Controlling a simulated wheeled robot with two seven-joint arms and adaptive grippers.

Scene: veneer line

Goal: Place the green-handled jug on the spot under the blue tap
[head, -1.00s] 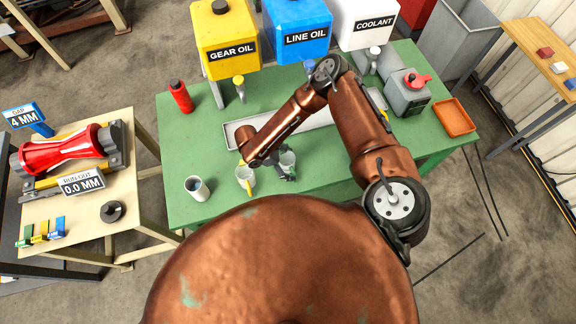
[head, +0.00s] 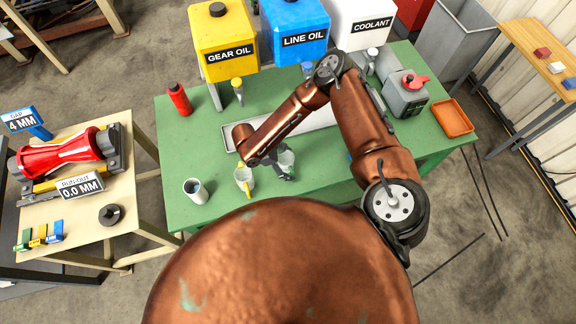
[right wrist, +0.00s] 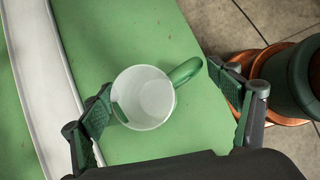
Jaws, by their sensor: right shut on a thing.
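The green-handled jug (right wrist: 145,98) is a white cup with a green handle, seen from above in the right wrist view. It stands between the fingers of my right gripper (right wrist: 165,118), with one finger at its wall and the other by the handle side. The gripper is shut on it. In the head view the jug (head: 286,161) is beside my right gripper (head: 272,165), low over the green bench. The blue tap (head: 307,69) is under the blue LINE OIL tank (head: 296,32). My arm partly hides the area below it. My left gripper is not in view.
A yellow-handled jug (head: 244,179) is just left of the gripper, and another jug (head: 196,190) is farther left. A pale long tray (head: 229,138) lies under the taps. A red bottle (head: 179,99), grey can (head: 404,95) and orange tray (head: 453,118) are on the bench.

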